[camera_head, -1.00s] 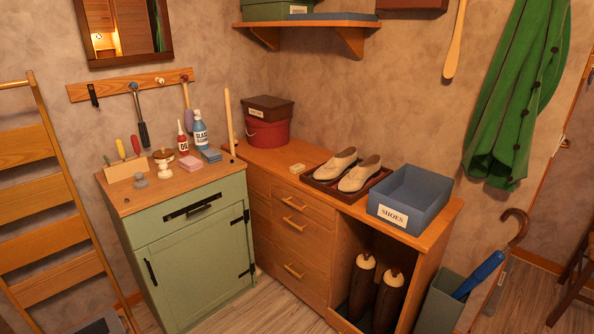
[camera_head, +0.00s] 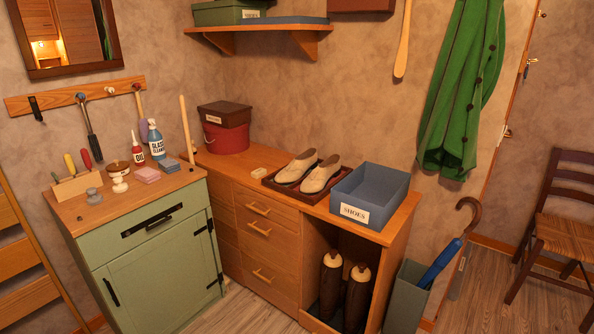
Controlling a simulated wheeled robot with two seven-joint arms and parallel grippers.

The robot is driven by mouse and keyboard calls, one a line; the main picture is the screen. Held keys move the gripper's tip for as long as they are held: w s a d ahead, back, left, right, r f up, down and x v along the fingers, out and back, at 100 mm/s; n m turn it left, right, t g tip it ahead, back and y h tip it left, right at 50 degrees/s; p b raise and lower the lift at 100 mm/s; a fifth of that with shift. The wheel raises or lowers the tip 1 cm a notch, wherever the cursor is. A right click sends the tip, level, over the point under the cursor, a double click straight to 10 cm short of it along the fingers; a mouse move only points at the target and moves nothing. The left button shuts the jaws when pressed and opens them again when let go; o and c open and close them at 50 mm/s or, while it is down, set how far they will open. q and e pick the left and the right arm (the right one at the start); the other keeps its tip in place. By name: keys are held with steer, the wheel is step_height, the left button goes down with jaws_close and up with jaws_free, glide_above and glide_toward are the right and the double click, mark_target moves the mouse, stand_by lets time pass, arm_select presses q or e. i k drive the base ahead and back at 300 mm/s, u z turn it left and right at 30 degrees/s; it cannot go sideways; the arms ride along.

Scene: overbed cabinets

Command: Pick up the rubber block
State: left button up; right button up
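Several small blocks show, and I cannot tell which is the rubber one. A pink block (camera_head: 146,174) lies on top of the green cabinet (camera_head: 160,262). A small cream block (camera_head: 257,171) lies on the wooden dresser (camera_head: 233,163), left of the shoe tray. Neither of my grippers is in view.
Around the blocks stand a glass cleaner bottle (camera_head: 156,143), a red oil bottle (camera_head: 138,150), a knobbed brush (camera_head: 118,170) and a tool holder (camera_head: 78,185). A wooden stick (camera_head: 187,131) rises behind. A blue shoe box (camera_head: 388,200) stands on the dresser's right end.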

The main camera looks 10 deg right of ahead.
mark_target(257, 173)
steer(key=u, duration=0.2)
steer(key=i, duration=2.5)
steer(key=u, duration=0.55)
